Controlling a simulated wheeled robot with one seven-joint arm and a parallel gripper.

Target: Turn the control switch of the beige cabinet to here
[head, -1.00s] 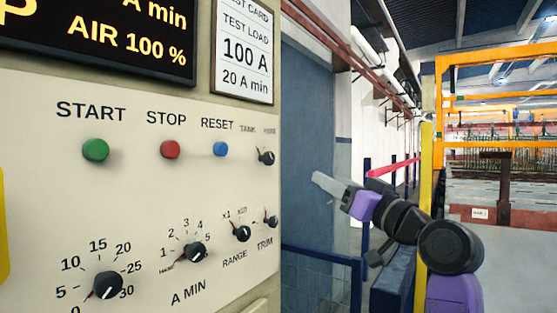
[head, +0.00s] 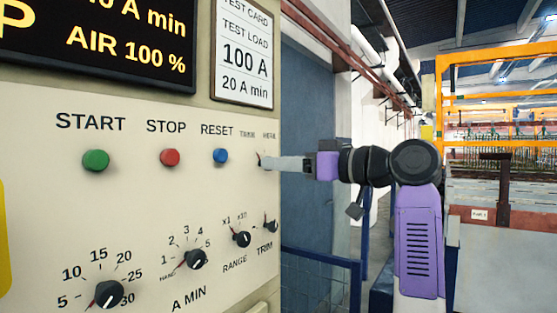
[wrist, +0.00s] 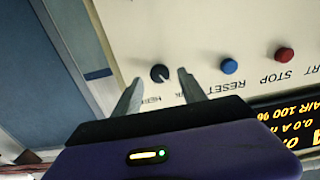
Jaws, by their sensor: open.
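The control switch is a small black knob (wrist: 160,73) on the beige cabinet (head: 130,190), below two small labels, one reading HERE (wrist: 152,100). In the head view it is mostly hidden behind my fingers at the panel's right edge; only a dark sliver (head: 259,157) shows. My gripper (head: 264,163) reaches in from the right, level, its tips close to the panel. In the wrist view my open gripper (wrist: 160,76) has one finger on each side of the knob, with gaps visible. I cannot tell whether the tips reach around it.
The green START (head: 96,160), red STOP (head: 170,157) and blue RESET (head: 220,156) buttons lie left of the switch. The TRIM knob (head: 270,226) and RANGE knob (head: 242,239) sit below. A blue railing (head: 325,256) stands right of the cabinet.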

